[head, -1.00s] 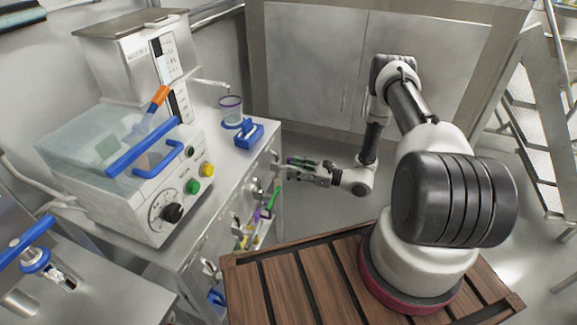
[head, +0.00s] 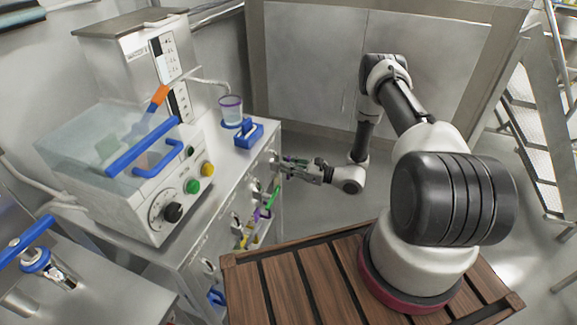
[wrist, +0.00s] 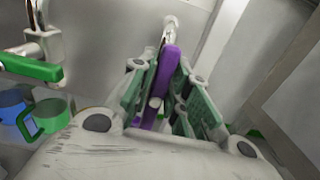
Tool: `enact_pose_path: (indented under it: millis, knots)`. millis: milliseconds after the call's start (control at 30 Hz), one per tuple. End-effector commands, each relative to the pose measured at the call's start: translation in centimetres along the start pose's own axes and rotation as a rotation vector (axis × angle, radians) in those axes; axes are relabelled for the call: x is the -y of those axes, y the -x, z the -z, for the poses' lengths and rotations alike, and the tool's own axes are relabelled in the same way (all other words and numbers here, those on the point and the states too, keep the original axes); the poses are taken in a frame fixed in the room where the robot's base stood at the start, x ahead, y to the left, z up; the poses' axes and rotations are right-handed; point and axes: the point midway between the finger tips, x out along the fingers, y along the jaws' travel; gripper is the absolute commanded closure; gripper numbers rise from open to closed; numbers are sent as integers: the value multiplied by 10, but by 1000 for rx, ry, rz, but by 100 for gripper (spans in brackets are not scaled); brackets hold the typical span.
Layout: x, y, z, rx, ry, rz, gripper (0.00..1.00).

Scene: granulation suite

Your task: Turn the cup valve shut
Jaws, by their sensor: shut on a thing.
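A purple lever handle (wrist: 168,65) is in the middle of the wrist view, on a shiny metal valve stem (wrist: 171,28) at the grey cabinet face. My gripper (wrist: 161,85) is shut on it, with a green-padded finger on each side. In the head view my gripper (head: 286,166) reaches left to the cabinet's side, near its upper corner, and the gripped handle is hidden there. A clear cup with a purple rim (head: 231,108) stands on the cabinet top under a thin spout.
A green-handled valve (wrist: 30,68) is left of my gripper, with blue and green parts below it. More coloured handles (head: 262,213) hang lower on the cabinet side. A blue holder (head: 245,134) sits near the top edge. Open floor lies to the right.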

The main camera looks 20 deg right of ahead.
Motion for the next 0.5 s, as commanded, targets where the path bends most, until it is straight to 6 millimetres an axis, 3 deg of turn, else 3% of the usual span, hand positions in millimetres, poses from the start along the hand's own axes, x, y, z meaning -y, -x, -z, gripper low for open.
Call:
enact_pose_path:
  millis: [267, 500]
  knots:
    - [2, 0, 0, 0, -107, 0, 100]
    - [5, 0, 1, 0, -305, 0, 100]
